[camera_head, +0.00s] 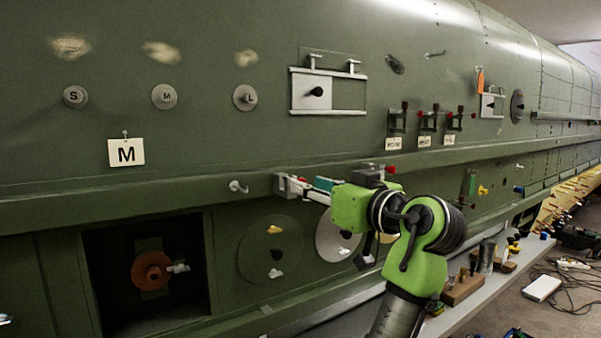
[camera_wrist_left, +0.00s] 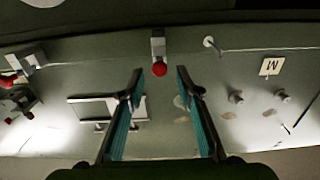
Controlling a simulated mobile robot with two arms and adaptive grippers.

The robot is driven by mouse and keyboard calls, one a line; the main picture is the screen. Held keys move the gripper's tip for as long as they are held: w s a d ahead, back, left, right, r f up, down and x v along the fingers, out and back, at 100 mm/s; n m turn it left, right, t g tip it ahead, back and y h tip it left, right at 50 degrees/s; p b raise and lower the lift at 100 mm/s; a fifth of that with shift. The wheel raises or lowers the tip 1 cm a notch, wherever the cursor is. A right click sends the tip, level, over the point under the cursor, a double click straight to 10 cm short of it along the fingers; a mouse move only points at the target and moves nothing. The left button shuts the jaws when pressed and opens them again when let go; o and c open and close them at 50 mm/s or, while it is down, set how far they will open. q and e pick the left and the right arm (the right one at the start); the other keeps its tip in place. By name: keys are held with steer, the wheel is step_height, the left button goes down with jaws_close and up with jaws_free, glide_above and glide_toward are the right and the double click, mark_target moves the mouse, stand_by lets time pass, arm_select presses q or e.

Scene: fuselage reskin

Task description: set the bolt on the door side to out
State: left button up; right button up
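A small grey bolt block with a red knob (camera_head: 301,180) is fixed on the ledge of the green fuselage. In the left wrist view the red knob (camera_wrist_left: 160,69) shows between and just beyond my fingertips. My left gripper (camera_head: 322,185) is open with teal-padded fingers, pointing at this block; I see no clear contact. A second dark block with a red knob (camera_head: 391,169) sits farther right, partly behind my gripper. I cannot tell for certain which one is the door-side bolt, nor whether either is in or out. My right gripper is out of view.
A framed sliding panel (camera_head: 309,91) with a black knob is above. An M card (camera_head: 126,152) hangs left, under round S, M, L knobs. A hook (camera_head: 238,186) juts out left of the bolt. Below is an open dark recess (camera_head: 110,270). A bench (camera_head: 465,300) with tools is lower right.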

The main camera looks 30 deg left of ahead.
arm_select(q)
steer(key=p+x, duration=0.1)
steer(key=x, duration=0.2)
steer(key=shift+w+a+r, duration=0.1)
steer(key=shift+w+a, duration=0.1)
steer(key=shift+a, duration=0.15)
steer(key=shift+w+a, duration=0.15)
steer(key=shift+a, duration=0.15)
jaws_close()
steer(key=shift+d+f, duration=0.25)
steer(key=shift+f, duration=0.05)
steer(key=shift+b+v, duration=0.45)
steer(key=shift+v, duration=0.6)
jaws_free()
steer(key=shift+r, duration=0.15)
steer(key=v, duration=1.2)
steer(key=shift+d, duration=0.25)
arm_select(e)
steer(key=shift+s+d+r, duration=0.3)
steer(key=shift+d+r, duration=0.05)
